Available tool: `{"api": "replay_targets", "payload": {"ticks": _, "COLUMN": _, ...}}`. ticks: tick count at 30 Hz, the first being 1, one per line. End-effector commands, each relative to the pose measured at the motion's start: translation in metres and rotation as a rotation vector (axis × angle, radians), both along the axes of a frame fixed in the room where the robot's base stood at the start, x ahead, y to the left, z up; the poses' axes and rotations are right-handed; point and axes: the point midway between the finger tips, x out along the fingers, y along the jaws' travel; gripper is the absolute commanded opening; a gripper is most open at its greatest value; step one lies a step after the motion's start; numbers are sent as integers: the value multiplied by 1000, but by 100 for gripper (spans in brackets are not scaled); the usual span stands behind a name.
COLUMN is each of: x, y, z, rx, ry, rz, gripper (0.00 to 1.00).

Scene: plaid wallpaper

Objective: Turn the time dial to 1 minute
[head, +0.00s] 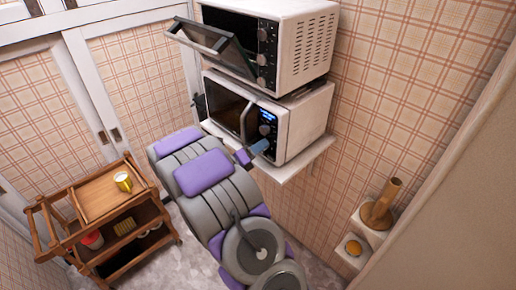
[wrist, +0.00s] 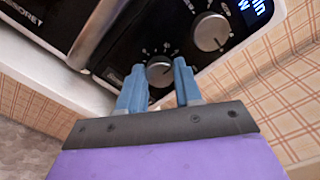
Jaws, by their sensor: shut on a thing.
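The lower microwave (head: 300,122) stands on a white shelf with its door shut. Its dark control panel has a lit blue display (wrist: 253,8) and two round silver dials. The upper dial (wrist: 211,32) is free of my gripper. The lower dial (wrist: 160,70) sits between the two blue fingers of my gripper (wrist: 160,78), which is shut on it. In the head view my gripper (head: 260,147) is at the panel's lower part and hides the lower dial. I cannot read the dial markings or tell which dial is for time.
The white shelf (head: 311,156) juts out under the lower one. A wooden cart (head: 99,193) with a yellow mug (head: 124,181) is at left. Small wall shelves (head: 352,251) are at lower right.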

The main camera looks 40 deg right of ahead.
Motion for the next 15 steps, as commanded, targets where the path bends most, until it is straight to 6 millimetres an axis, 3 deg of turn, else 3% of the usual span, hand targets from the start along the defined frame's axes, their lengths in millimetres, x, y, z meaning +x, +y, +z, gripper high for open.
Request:
{"api": "replay_targets", "payload": {"ticks": 5, "x": 1, "y": 0, "z": -2, "rx": 3, "ry": 2, "rz": 1, "gripper": 4}}
{"api": "replay_targets", "payload": {"ticks": 15, "x": 1, "y": 0, "z": -1, "rx": 5, "ry": -28, "rz": 2, "gripper": 4}}
